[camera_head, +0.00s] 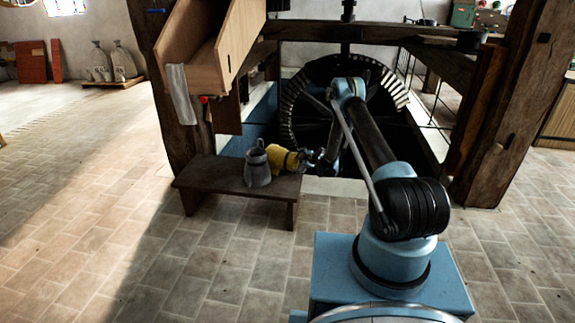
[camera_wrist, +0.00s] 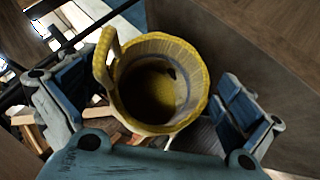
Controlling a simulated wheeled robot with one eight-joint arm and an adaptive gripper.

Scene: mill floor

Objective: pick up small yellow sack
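No yellow sack shows clearly. The yellow thing here looks like a tankard or pail with a side handle. In the head view this yellow vessel (camera_head: 284,159) appears tipped on its side at the right end of a low dark bench (camera_head: 205,176), right behind a grey jug (camera_head: 257,168). In the wrist view the yellow vessel (camera_wrist: 190,62) faces me with its open mouth, handle to the left. My gripper (camera_head: 312,160) is close at its right. In the wrist view my gripper's fingers (camera_wrist: 155,100) stand wide on both sides of it, with apparent gaps.
Thick wooden posts (camera_head: 160,75) and a wooden chute (camera_head: 208,45) stand above the bench. A large toothed wheel (camera_head: 305,95) is behind my arm. Pale sacks (camera_head: 123,62) sit on a pallet at the far left. The tiled floor at the front left is clear.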

